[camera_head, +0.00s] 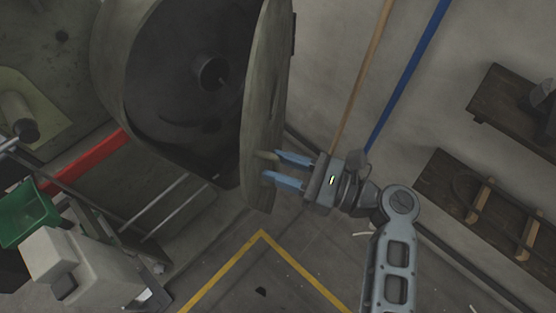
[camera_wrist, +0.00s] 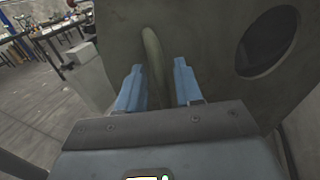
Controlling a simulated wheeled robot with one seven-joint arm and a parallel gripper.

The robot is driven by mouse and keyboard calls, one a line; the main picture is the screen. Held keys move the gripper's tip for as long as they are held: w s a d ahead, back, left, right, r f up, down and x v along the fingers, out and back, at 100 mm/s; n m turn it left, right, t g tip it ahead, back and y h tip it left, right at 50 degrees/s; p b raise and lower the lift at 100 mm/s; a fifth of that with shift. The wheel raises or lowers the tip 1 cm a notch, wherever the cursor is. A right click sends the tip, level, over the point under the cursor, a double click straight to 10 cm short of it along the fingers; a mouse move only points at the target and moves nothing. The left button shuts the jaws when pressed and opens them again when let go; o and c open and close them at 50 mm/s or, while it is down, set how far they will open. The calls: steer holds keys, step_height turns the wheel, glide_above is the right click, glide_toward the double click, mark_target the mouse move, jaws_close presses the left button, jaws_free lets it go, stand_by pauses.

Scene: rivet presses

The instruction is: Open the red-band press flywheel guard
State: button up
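The press with the red band (camera_head: 85,162) fills the upper left of the head view. Its round flywheel guard (camera_head: 266,100) is a grey-green plate, seen nearly edge-on and standing away from the round housing (camera_head: 135,60). The dark inside of the housing shows. My gripper (camera_head: 278,170) is at the lower outer face of the guard, with its blue fingers around the guard's handle (camera_head: 268,155). In the wrist view the curved, olive handle (camera_wrist: 153,65) lies between the spread fingers, nearer the left one, with a gap on the right. The guard plate (camera_wrist: 205,40) has a dark round hole.
A green bin (camera_head: 28,215) and a pale boxy unit (camera_head: 80,265) stand at the lower left. Yellow floor lines (camera_head: 262,240) run below the guard. Dark wooden boards or pallets (camera_head: 450,200) lie at the right. Floor between guard and pallets is mostly clear.

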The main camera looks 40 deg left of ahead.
steer(key=shift+s+a, duration=0.2)
steer(key=shift+a, duration=0.45)
jaws_close()
